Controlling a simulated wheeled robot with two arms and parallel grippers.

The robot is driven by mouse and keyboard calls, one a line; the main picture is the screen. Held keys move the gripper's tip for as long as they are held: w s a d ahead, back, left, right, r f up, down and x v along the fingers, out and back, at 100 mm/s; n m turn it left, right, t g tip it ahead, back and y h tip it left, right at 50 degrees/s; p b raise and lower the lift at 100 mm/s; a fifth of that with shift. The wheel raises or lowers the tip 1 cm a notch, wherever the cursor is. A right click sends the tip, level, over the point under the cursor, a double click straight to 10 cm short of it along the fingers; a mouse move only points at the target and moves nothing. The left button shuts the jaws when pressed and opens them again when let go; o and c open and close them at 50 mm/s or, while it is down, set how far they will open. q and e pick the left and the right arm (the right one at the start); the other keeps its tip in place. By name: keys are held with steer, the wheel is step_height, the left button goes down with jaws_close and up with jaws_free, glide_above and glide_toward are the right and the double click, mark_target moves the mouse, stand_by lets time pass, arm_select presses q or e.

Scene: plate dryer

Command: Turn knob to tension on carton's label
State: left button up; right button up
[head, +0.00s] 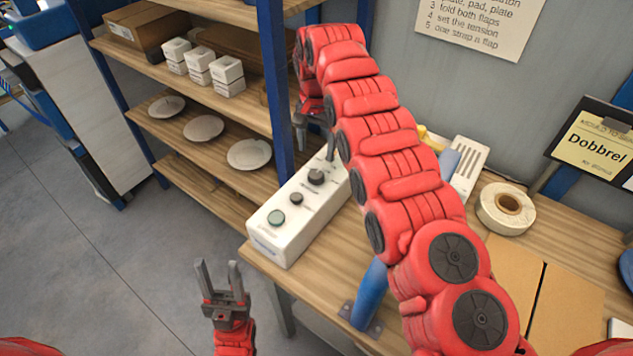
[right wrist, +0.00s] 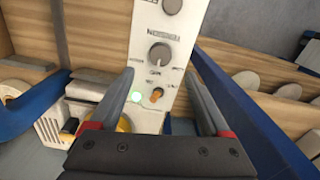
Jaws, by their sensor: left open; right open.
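A white control box (head: 287,246) stands on the bench's left end. My left gripper (head: 221,264) is open and empty, in front of the bench. No carton label is readable.
Brown cardboard (head: 515,262) lies on the bench's right, near a tape roll (head: 507,209). A "Dobbrel" sign (head: 600,145) stands behind. Shelves at left hold plates (head: 249,154), small white boxes (head: 227,70) and a brown box (head: 140,25). A blue post (head: 273,85) stands close to my right gripper.

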mark_target(316, 174)
steer(key=shift+s+a+f+p, duration=0.1)
steer(key=shift+f+p, duration=0.55)
step_height(316, 174, down, 6)
steer(key=shift+r+p, duration=0.25)
steer(key=shift+p, duration=0.75)
steer(key=shift+f, duration=0.55)
jaws_close()
steer(key=shift+f, duration=0.1)
